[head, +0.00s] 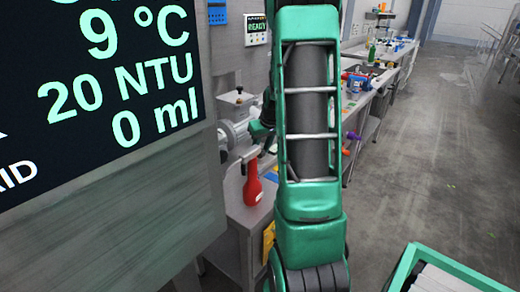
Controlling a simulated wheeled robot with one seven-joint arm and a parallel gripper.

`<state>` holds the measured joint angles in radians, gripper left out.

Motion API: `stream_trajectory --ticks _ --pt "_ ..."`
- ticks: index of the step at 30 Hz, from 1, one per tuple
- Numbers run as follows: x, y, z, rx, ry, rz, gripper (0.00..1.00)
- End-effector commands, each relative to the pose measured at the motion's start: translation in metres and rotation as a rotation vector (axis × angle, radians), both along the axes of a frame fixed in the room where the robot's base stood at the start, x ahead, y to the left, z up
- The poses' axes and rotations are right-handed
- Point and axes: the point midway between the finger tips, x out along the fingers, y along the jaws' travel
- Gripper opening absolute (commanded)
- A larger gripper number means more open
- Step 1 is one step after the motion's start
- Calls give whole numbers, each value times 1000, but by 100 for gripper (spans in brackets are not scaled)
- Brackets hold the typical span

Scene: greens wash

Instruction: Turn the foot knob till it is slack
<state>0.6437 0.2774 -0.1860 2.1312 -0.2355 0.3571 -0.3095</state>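My green arm stands upright in the middle of the head view and covers much of the work area behind it. The dark end of my gripper (262,131) shows only in part at the arm's left edge, close to a grey metal machine (236,122). Its fingers cannot be made out. A red handle (253,186) hangs from a metal crank at the machine's front, below my gripper. I cannot pick out a foot knob; it may be hidden behind the arm or the handle.
A large dark display (100,75) on a grey panel fills the left. A small READY screen (256,29) is behind. A long bench with a sink (365,70) and bottles runs back on the right. A green-rimmed crate (402,270) stands front right. The floor (440,150) beyond is clear.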

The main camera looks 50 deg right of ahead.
Motion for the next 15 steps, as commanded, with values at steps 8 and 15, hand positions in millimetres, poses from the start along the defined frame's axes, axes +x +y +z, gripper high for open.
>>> stream_trajectory --ticks 8,15 --pt "1 2 0 1 -1 -19 9" --pt "2 3 1 0 -1 -131 9"
